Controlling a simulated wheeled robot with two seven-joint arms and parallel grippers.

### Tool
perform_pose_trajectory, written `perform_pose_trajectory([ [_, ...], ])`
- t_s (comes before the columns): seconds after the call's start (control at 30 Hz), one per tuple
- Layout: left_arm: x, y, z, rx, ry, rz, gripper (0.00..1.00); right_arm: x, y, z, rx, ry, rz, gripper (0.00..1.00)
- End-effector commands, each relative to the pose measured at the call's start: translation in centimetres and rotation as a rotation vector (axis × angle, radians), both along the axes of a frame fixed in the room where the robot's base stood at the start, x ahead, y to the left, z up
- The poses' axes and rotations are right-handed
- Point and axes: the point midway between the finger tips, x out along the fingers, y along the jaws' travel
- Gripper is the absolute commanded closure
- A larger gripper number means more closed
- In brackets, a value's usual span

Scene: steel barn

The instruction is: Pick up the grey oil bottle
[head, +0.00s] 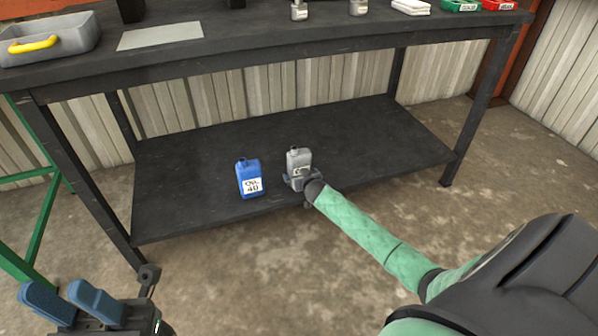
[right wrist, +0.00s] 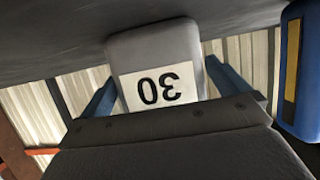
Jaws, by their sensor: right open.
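The grey oil bottle (head: 299,158) stands upright on the lower shelf of the workbench. Its white label, reading 30, shows upside down in the right wrist view, where the bottle (right wrist: 152,50) sits between two blue fingers. My right gripper (head: 299,182) is at the bottle's front, low down, with its open fingers on either side of it. Whether the fingers touch the bottle I cannot tell. My left gripper (head: 72,302) is empty at the lower left, its two blue fingers apart, far from the bottle.
A blue oil bottle (head: 249,178) labelled 40 stands just left of the grey one; its edge shows in the right wrist view (right wrist: 300,70). The workbench top (head: 260,45) overhangs the lower shelf (head: 385,140). The shelf's right part is bare.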

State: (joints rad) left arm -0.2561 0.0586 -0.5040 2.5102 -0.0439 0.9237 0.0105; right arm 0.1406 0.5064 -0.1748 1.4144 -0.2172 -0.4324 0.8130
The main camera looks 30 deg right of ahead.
Motion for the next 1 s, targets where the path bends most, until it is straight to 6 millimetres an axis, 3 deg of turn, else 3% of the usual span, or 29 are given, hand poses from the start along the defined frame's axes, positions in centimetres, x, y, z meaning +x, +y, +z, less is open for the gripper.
perform_pose_trajectory([
  [0.13,0.02,-0.12,-0.59,0.012,0.003,0.004,0.64,1.14,-0.3,-0.47,0.001,0.0,0.0,0.0],
  [0.43,0.05,-0.19,-0.69,0.019,0.008,0.005,0.64,1.4,-0.34,-0.54,0.001,0.001,0.0,0.0],
  [0.47,0.05,-0.19,-0.69,0.019,0.008,0.005,0.64,1.4,-0.35,-0.55,0.001,0.001,0.0,0.02],
  [0.73,0.04,-0.17,-0.61,0.014,0.005,0.005,0.64,1.39,-0.33,-0.55,0.001,0.001,0.0,0.55],
  [1.0,0.06,-0.17,-0.38,0.011,0.004,0.005,0.64,1.45,-0.35,-0.23,0.001,-0.001,0.0,0.55],
])
